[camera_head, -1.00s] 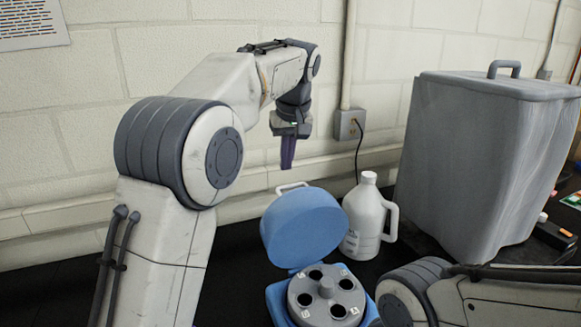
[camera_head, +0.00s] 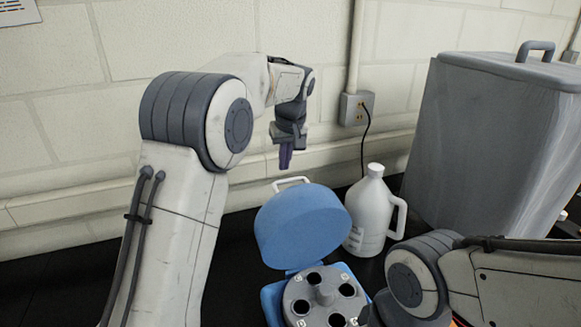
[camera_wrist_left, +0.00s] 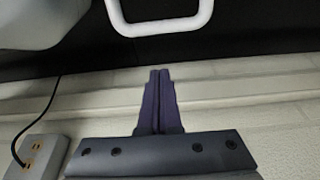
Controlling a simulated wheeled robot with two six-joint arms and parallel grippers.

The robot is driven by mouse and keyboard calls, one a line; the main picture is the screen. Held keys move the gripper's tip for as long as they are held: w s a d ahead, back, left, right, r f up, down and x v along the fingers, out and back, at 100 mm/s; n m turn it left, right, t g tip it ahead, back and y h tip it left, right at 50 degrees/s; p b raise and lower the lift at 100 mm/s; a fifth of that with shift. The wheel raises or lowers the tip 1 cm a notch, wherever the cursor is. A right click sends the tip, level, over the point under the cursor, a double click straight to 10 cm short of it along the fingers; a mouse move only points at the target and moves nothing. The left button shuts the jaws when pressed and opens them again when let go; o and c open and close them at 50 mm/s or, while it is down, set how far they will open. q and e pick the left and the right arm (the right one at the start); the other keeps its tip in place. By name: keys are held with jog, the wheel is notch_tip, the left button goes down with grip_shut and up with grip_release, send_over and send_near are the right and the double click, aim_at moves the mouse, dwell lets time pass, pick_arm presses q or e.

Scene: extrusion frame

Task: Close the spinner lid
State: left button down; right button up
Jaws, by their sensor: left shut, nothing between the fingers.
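The spinner (camera_head: 270,300) is a blue machine with a grey rotor (camera_head: 325,300) that has several dark holes. Its round blue lid (camera_head: 302,226) stands open, tilted up at the back, with a white handle (camera_head: 291,181) on its far edge. The handle also shows at the top of the left wrist view (camera_wrist_left: 160,26). My left gripper (camera_head: 286,162) points down behind and above the lid, near the wall, apart from the handle. Its purple fingers (camera_wrist_left: 157,75) are together and empty in the left wrist view. My right arm covers the lower right of the head view; its gripper is not visible.
A white jug (camera_head: 370,212) stands right of the lid. A large grey lidded bin (camera_head: 490,150) is at the right. A wall outlet (camera_head: 356,107) with a black cord is behind the jug. The black bench is clear left of the spinner.

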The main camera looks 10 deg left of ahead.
pick_arm(q)
jog(key=s+d, duration=0.1)
jog(key=s+d+p, duration=0.1)
jog(key=s, duration=0.1)
jog(key=shift+s+d+f, duration=0.1)
jog(key=shift+s+f, duration=0.05)
jog(key=shift+s, duration=0.05)
dwell(0.3)
